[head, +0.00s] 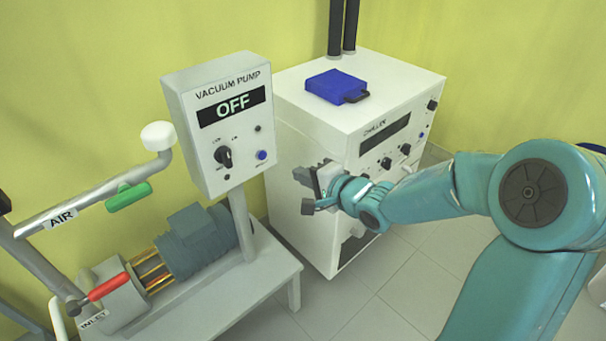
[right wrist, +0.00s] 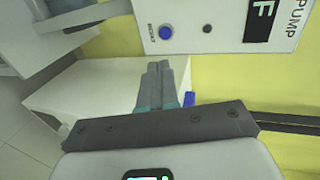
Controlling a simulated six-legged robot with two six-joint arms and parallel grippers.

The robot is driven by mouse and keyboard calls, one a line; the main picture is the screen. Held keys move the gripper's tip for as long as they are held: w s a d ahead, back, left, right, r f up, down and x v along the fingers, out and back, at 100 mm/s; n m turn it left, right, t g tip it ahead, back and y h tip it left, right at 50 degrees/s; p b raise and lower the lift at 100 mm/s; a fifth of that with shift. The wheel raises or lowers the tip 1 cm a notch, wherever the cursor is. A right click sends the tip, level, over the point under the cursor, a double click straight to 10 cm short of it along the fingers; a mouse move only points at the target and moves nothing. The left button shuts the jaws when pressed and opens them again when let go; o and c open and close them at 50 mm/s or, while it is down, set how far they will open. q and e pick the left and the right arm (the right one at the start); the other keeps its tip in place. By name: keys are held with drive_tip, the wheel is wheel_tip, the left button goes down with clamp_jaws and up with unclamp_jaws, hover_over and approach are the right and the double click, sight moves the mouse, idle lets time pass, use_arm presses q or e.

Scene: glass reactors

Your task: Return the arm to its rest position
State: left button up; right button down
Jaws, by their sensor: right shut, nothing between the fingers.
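My right arm (head: 425,195) comes in from the right, teal, and reaches across the front of the white chiller (head: 310,110). My right gripper (head: 306,174) is shut and empty in front of the chiller's left part, a little right of the vacuum pump's control box (head: 222,125). In the right wrist view the closed fingers (right wrist: 160,84) lie together, with nothing between them. The control box panel (right wrist: 220,22) shows there at the top, turned on its side. My left gripper is not in view.
The pump (head: 195,240) stands on a low white table (head: 232,300). A green-handled AIR valve (head: 128,196) and a red-handled INLET valve (head: 108,287) are at the left. A blue box (head: 335,86) sits on the chiller. Tiled floor (head: 385,285) is clear below my arm.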

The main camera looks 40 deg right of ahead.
idle(0.4)
drive_tip(key=s+a+f+n+g+y+p, duration=0.15)
drive_tip(key=a+f+g+y, duration=0.3)
drive_tip(key=a+f, duration=1.15)
drive_tip(key=s+a+f+n+g+h, duration=0.1)
drive_tip(key=s+a+f+n+g, duration=0.2)
drive_tip(key=s+f+n+g, duration=0.2)
drive_tip(key=s+a+f+n+g, duration=0.3)
drive_tip(key=s+f+n, duration=0.5)
drive_tip(key=s+f, duration=0.3)
drive_tip(key=s+g, duration=0.1)
drive_tip(key=s, duration=0.3)
drive_tip(key=shift+a+g+h, duration=0.25)
drive_tip(key=shift+g+h, duration=0.1)
drive_tip(key=shift+s+f+n, duration=0.1)
drive_tip(key=shift+n, duration=0.15)
